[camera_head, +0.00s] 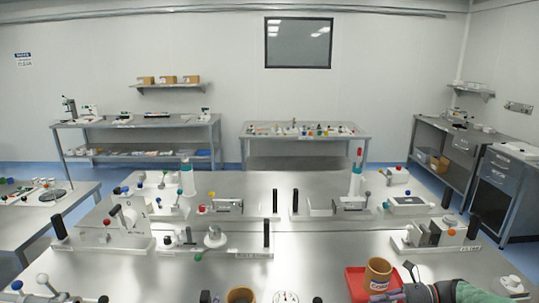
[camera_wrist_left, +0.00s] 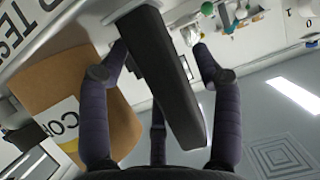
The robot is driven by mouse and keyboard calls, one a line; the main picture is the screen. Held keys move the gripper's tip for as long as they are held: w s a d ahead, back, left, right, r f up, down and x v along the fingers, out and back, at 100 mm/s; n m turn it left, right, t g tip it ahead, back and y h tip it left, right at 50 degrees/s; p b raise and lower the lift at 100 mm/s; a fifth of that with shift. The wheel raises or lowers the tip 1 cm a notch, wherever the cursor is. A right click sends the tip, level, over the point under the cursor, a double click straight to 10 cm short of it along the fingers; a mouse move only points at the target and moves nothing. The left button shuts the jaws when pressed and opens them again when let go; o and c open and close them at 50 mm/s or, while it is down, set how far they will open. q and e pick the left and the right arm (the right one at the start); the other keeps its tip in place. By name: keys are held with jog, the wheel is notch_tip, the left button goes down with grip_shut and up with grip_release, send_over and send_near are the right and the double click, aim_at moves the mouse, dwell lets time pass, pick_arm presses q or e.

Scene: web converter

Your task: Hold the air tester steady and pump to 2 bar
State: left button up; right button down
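A white dial gauge (camera_head: 285,297), likely the air tester's, shows at the bottom edge of the head view, mostly cut off. Black grips (camera_head: 205,297) and (camera_head: 318,299) stand either side of it. In the left wrist view my left gripper (camera_wrist_left: 160,50) has its fingers spread around a black handle (camera_wrist_left: 165,75), with a gap at the right finger. It is out of the head view. My right gripper (camera_head: 398,290) is at bottom right, beside a brown labelled cup (camera_head: 379,269); whether it touches the cup is unclear.
The cup stands in a red tray (camera_head: 357,284). Another brown cup (camera_head: 240,296) is at the bottom edge; a brown labelled one (camera_wrist_left: 75,85) shows beside the left gripper. White fixtures with black posts (camera_head: 267,232) crowd the table behind. Some bare steel (camera_head: 325,250) lies in the middle.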

pick_arm(q)
jog(key=shift+r, duration=0.2)
jog(key=shift+s+r, duration=0.25)
jog(key=shift+s, duration=0.25)
jog(key=v, duration=1)
jog(key=shift+s, duration=0.4)
